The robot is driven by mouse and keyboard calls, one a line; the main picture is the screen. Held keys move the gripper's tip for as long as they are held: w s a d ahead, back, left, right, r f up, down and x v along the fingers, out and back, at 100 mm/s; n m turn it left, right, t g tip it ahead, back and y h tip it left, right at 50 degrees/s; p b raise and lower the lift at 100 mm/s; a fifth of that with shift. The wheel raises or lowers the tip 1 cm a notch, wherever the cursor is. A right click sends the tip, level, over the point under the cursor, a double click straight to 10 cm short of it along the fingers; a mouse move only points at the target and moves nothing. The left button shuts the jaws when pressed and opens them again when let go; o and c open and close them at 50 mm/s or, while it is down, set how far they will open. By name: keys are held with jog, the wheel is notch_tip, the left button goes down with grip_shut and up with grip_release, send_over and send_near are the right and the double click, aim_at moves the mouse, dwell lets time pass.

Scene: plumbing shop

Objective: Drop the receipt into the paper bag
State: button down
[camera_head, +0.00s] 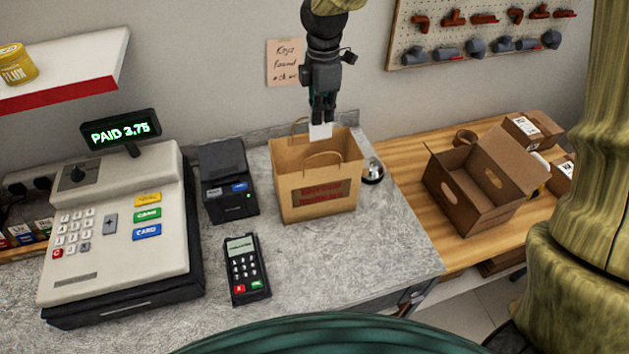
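The receipt (320,131) is a small white slip hanging below my gripper (321,118), between its fingertips. My gripper points down and is shut on the receipt. The paper bag (316,195) is brown with a red printed label and stands upright and open on the grey counter. Its two handles stand up at the front and back. The receipt hangs over the bag's open top, near its back rim. Whether its lower edge is below the rim I cannot tell. The inside bottom of the bag is hidden.
A cash register (120,235) showing PAID 3.75, a receipt printer (228,180) and a card terminal (246,268) stand left of the bag. A bell (372,172) sits close on its right. An open cardboard box (470,200) stands on the wooden bench. The front counter is clear.

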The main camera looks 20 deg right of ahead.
jog(key=shift+f, duration=0.45)
jog(key=shift+s+f, duration=0.15)
jog(key=shift+f, duration=0.2)
jog(key=c, duration=1.6)
grip_release()
jog(key=shift+s+r, duration=0.1)
jog(key=shift+s, duration=0.1)
jog(key=shift+o, duration=0.2)
jog(key=shift+w, duration=0.1)
notch_tip(320, 180, up, 12)
